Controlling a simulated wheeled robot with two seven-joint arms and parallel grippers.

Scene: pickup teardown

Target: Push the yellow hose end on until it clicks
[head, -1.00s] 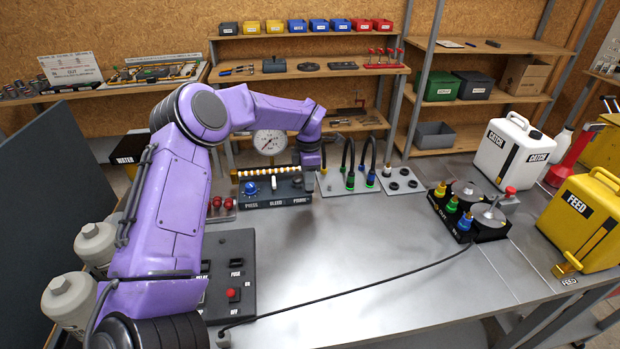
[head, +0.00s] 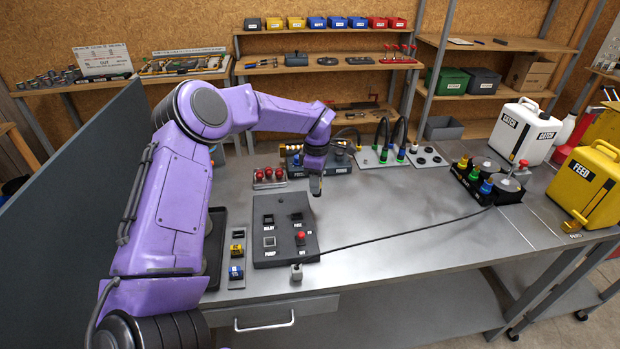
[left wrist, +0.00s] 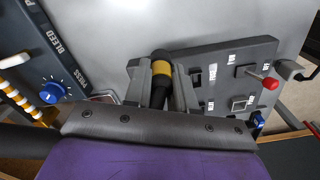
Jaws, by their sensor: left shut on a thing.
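The yellow hose end (left wrist: 176,72), a black cylinder with a yellow band, is between the fingers of my left gripper (left wrist: 162,86) in the left wrist view. The gripper is shut on it. In the head view my left gripper (head: 316,186) points down above the bench, between the bleed panel and the switch panel; the hose end is hard to make out there. A black block at the right carries a yellow fitting (head: 463,162), a green fitting (head: 474,173) and a blue fitting (head: 487,187). My right gripper is not in view.
Black hoses with green and blue ends stand on a grey plate (head: 368,160) at the back. The switch panel (head: 268,245) is at the front left. A black cable (head: 400,234) crosses the bench. The yellow FEED can (head: 588,186) stands right.

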